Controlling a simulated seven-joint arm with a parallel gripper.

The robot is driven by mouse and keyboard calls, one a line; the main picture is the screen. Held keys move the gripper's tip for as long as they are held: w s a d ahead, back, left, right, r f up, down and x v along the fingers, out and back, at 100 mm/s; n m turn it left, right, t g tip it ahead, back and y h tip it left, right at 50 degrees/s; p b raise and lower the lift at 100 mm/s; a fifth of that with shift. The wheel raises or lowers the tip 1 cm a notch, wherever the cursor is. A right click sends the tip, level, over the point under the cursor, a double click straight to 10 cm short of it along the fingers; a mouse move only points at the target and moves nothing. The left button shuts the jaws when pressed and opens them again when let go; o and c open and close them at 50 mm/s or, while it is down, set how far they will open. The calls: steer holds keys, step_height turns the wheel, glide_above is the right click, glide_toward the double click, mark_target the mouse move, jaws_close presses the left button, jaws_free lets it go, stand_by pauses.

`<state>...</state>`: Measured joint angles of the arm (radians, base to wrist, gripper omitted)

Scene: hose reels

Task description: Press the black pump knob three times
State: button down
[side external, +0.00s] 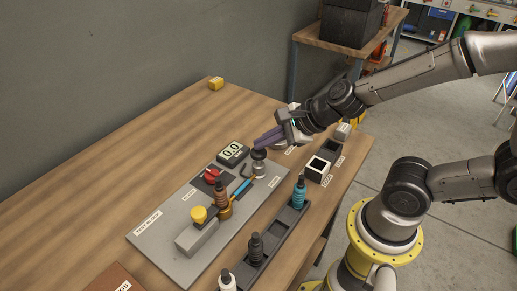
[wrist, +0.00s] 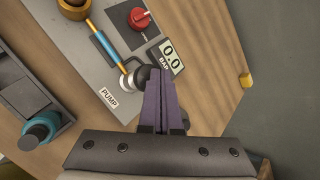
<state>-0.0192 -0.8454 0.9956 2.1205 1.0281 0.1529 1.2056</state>
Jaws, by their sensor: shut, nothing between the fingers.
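My gripper (side external: 264,141) has long purple fingers, shut and empty. Their tips are just above the knob in the side view; I cannot tell whether they touch it. The fingers also show in the wrist view (wrist: 159,75). The gauge (side external: 232,153) beside the pump reads 0.0.
A dark tray (side external: 268,245) with several bottle-like fittings lies in front. A small yellow block (side external: 216,83) sits at the back. Bare wood lies left of the plate.

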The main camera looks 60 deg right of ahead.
mark_target(264, 151)
steer(key=shift+s+f, duration=0.1)
steer(key=shift+f, duration=1)
stand_by(0.9)
steer(key=shift+r, duration=1.8)
steer(key=shift+r, duration=0.1)
steer(key=shift+r, duration=2.4)
step_height(264, 151, up, 4)
steer(key=shift+f, duration=0.1)
stand_by(0.5)
